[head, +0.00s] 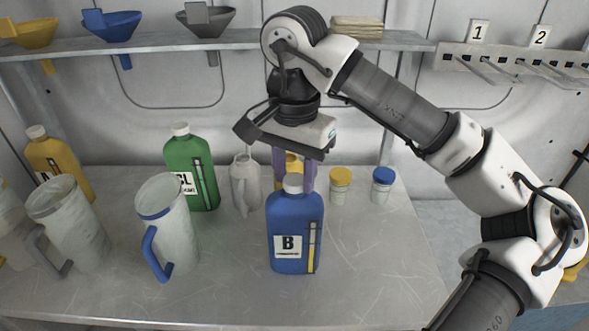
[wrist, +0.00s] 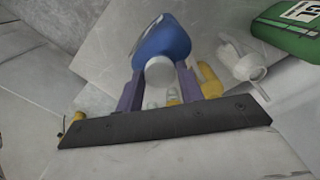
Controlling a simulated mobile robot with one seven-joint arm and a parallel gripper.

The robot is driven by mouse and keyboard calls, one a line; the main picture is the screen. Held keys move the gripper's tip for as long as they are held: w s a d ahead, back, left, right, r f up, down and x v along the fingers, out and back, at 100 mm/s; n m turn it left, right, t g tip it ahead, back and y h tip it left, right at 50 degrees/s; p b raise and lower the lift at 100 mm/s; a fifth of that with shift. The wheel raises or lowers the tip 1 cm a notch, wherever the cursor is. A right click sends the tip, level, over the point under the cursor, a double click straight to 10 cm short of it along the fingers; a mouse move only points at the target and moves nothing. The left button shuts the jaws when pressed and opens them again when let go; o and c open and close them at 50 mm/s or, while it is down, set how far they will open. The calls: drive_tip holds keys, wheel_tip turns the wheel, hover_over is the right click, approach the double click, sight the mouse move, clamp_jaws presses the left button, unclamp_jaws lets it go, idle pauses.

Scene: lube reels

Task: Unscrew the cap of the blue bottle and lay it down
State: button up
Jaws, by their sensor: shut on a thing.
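The blue bottle (head: 295,235) stands upright on the metal bench, with a label marked B facing the head camera. It also shows in the wrist view (wrist: 162,42). Its white cap (head: 293,183) sits at the bottle's neck; the cap also shows in the wrist view (wrist: 159,71) between the two purple fingers. My gripper (head: 294,180) points down over the bottle and is shut on the cap from both sides. Whether the cap is loose on its thread cannot be told.
A green bottle (head: 192,175) and a small whitish jug (head: 245,182) stand left of the blue bottle. Yellow-lidded (head: 341,187) and blue-lidded (head: 382,187) jars stand right. The bench front right is clear. A shelf (head: 240,40) runs behind.

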drive_tip(key=n, duration=0.4)
drive_tip(key=shift+f+n, duration=0.15)
drive_tip(key=shift+n, duration=0.25)
drive_tip(key=n, duration=0.2)
drive_tip(key=shift+n+p, duration=0.3)
drive_tip(key=n, duration=0.2)
drive_tip(key=shift+n, duration=0.3)
drive_tip(key=n, duration=0.4)
drive_tip(key=shift+r+p, duration=0.4)
drive_tip(key=shift+p, duration=0.15)
drive_tip(key=shift+r+p, duration=0.6)
drive_tip(key=shift+r, duration=0.35)
drive_tip(key=shift+r, duration=0.1)
